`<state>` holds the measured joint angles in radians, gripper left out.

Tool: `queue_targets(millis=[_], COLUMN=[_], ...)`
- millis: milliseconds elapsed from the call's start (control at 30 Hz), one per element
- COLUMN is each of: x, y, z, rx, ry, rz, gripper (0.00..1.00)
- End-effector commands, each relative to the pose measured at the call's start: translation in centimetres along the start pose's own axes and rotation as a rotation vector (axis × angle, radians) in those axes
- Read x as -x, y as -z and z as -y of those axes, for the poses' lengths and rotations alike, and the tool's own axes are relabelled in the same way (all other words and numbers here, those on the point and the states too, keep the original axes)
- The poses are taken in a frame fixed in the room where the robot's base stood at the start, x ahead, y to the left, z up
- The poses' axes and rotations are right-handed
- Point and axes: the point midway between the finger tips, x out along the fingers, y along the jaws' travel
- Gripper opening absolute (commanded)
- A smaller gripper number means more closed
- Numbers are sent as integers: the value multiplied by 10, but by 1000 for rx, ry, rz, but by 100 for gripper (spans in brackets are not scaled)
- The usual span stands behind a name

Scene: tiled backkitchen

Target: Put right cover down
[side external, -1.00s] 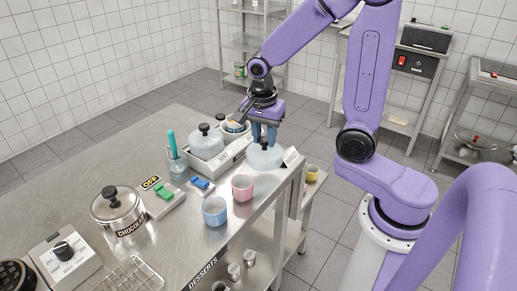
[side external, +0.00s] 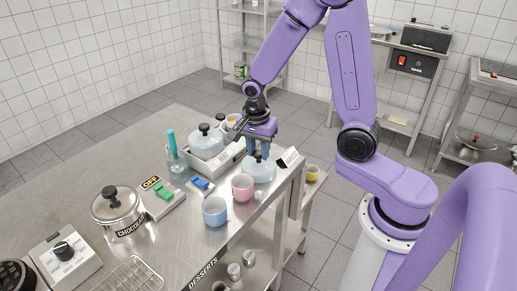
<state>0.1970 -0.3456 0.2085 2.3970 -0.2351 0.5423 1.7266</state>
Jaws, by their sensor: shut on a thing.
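The right cover (side external: 261,171) is a pale blue-grey dome by the right edge of the steel table. My gripper (side external: 261,156) points down and is shut on its top, so the knob is mostly hidden. The cover is at or just above the tabletop; I cannot tell whether it touches. The other cover (side external: 206,143), with a black knob, sits on the left part of the white tray (side external: 229,158). At the tray's right part an uncovered pot (side external: 232,120) shows partly behind my gripper.
A pink cup (side external: 242,187) and a blue cup (side external: 215,211) stand just in front of the cover. A small black-and-white sign (side external: 289,157) is at its right. A bottle with a teal handle (side external: 172,150) and a steel pot (side external: 117,210) stand left.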

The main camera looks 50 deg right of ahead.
Motion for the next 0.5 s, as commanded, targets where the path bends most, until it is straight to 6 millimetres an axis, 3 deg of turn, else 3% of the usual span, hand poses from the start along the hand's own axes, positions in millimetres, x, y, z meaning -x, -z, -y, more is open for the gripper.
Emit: queue_targets(millis=[100,133,200,500], x=[-3,-3,-3,-2], y=[0,0,0,0], z=[0,0,0,0], rx=[0,0,0,0], ry=[-1,0,0,0], rz=[0,0,0,0], gripper=[0,36,58,58])
